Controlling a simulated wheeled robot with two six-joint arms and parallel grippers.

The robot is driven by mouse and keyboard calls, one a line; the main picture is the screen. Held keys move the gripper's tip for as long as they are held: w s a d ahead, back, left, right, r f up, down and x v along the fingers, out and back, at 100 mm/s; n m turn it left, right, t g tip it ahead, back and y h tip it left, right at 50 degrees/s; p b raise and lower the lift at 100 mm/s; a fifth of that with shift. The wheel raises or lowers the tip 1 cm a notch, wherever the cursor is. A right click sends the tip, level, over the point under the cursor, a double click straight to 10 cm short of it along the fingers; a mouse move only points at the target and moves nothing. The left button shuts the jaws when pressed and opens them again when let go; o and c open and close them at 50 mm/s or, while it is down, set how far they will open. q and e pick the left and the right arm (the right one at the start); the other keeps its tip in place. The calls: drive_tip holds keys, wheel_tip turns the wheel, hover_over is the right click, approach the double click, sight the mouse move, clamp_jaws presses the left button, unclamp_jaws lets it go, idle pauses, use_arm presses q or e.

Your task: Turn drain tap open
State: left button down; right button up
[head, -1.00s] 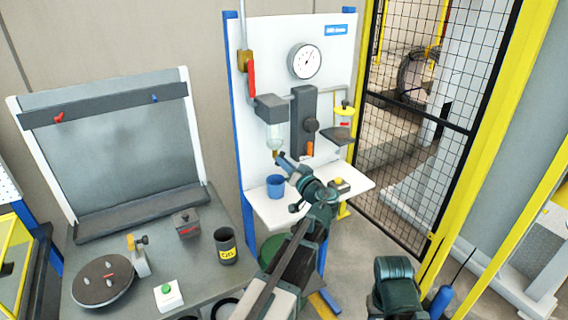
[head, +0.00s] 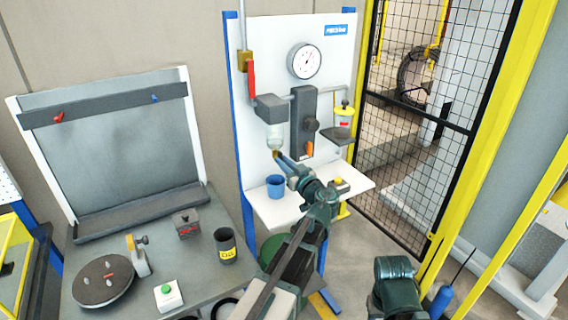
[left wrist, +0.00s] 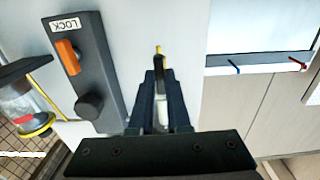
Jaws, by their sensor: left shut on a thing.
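The drain tap (head: 275,154) is a small brass-yellow piece under the clear bowl (head: 274,138) on the white panel. My left gripper (head: 279,157) reaches up to it from the lower right, its blue fingertips at the tap. In the left wrist view the two fingers of the left gripper (left wrist: 160,80) are close together, shut on the tap, with a yellow tip of the tap (left wrist: 158,49) showing just beyond them. The fingers hide most of the tap.
A blue cup (head: 275,186) stands on the white shelf (head: 283,212) below the tap. A dark block with an orange lever (head: 309,148) is to the right, near a round gauge (head: 305,62). A red-handled valve (head: 251,80) is above left.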

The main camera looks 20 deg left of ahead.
idle(0.3)
use_arm(q)
drive_tip(key=c, duration=0.9)
unclamp_jaws()
drive_tip(key=v, duration=1.3)
drive_tip(key=shift+s+d, duration=0.3)
drive_tip(key=shift+f, duration=0.1)
